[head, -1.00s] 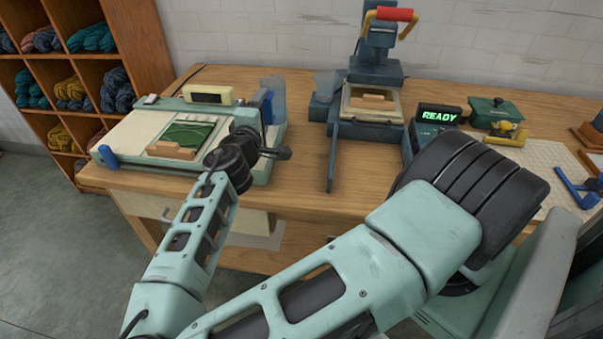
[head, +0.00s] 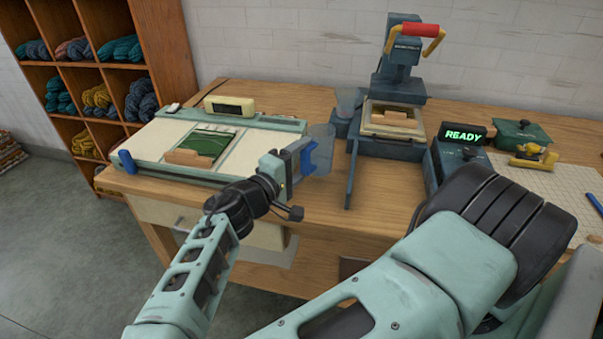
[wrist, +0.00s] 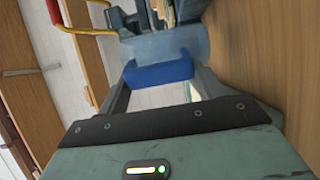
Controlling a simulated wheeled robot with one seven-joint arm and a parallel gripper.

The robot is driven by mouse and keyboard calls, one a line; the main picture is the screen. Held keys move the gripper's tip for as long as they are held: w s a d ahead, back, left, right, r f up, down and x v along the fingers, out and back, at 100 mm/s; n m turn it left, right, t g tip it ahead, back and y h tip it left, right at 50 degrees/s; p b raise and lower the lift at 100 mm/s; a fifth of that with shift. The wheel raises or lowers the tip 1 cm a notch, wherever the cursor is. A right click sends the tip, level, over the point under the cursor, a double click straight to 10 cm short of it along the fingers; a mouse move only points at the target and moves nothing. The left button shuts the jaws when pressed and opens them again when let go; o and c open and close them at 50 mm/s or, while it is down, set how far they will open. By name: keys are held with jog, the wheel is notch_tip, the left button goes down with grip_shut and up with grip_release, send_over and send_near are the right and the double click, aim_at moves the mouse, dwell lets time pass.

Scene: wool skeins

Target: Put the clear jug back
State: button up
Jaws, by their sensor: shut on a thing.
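The clear jug (head: 321,143) is a see-through grey vessel with a blue handle (head: 308,160). My gripper (head: 296,158) is shut on the blue handle and holds the jug over the bench, between the cutting machine and the press. In the wrist view the blue handle (wrist: 158,73) sits between my fingers, with the grey see-through body (wrist: 165,44) beyond it. Whether the jug touches the bench is unclear.
A pale flat machine (head: 150,150) with a green piece lies left on the wooden bench (head: 375,215). A dark press (head: 402,75) with a red handle stands behind right. A READY display (head: 463,135) and a green pot (head: 520,133) are farther right. Wool shelves (head: 140,60) stand left.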

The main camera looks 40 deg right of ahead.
aim_at(301, 170)
jog(key=shift+f, duration=1.75)
jog(key=shift+f, duration=0.2)
jog(key=o, duration=1.2)
jog(key=shift+o, duration=0.2)
jog(key=shift+r, duration=0.2)
jog(key=b+v, duration=0.2)
jog(key=v, duration=1)
